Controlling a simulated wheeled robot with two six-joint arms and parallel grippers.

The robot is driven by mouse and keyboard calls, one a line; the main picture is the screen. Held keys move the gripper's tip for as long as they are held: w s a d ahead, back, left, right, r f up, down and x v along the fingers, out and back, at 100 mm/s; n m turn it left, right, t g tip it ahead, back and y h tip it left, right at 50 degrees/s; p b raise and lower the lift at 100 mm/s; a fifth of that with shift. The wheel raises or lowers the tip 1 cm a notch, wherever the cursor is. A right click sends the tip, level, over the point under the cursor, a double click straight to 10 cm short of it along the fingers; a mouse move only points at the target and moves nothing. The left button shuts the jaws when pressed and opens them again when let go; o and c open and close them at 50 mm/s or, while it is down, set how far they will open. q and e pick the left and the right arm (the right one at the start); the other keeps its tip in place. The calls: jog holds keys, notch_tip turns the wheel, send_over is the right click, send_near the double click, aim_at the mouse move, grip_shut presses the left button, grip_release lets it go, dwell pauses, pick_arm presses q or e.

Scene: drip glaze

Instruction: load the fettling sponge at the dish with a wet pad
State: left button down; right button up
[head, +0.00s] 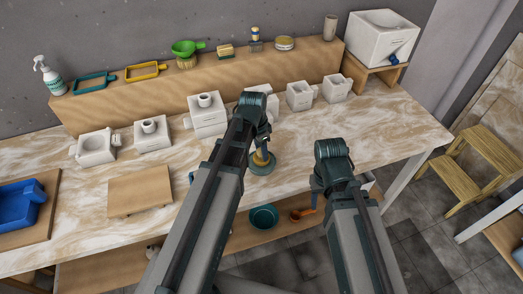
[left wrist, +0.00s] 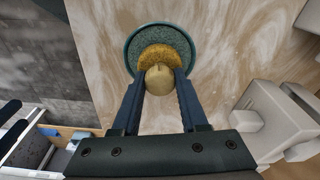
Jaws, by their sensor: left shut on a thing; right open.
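The fettling sponge (left wrist: 163,55) is a yellow, porous pad with a round tan knob. My left gripper (left wrist: 160,82) is shut on the knob and points down; it also shows in the head view (head: 262,143). The round teal dish (left wrist: 134,38) with a speckled green pad (left wrist: 158,36) lies directly below the sponge. The dish also shows on the table in the head view (head: 262,168). The sponge is over the dish's near part; I cannot tell whether it presses on the pad. My right gripper (head: 316,188) is open and empty, near the table's front edge.
The marbled table (head: 385,135) has several white plaster moulds (head: 208,120) along the back. A wooden board (head: 140,192) lies to the left, with a blue tub (head: 20,205) beyond it. A wooden shelf (head: 130,100) holds tools. The table right of the dish is clear.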

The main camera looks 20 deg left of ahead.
pick_arm(q)
jog(key=shift+f+b, duration=0.55)
dwell(1.6)
jog(key=shift+r, duration=0.1)
notch_tip(320, 180, up, 7)
jog(key=p, duration=0.7)
dwell(0.3)
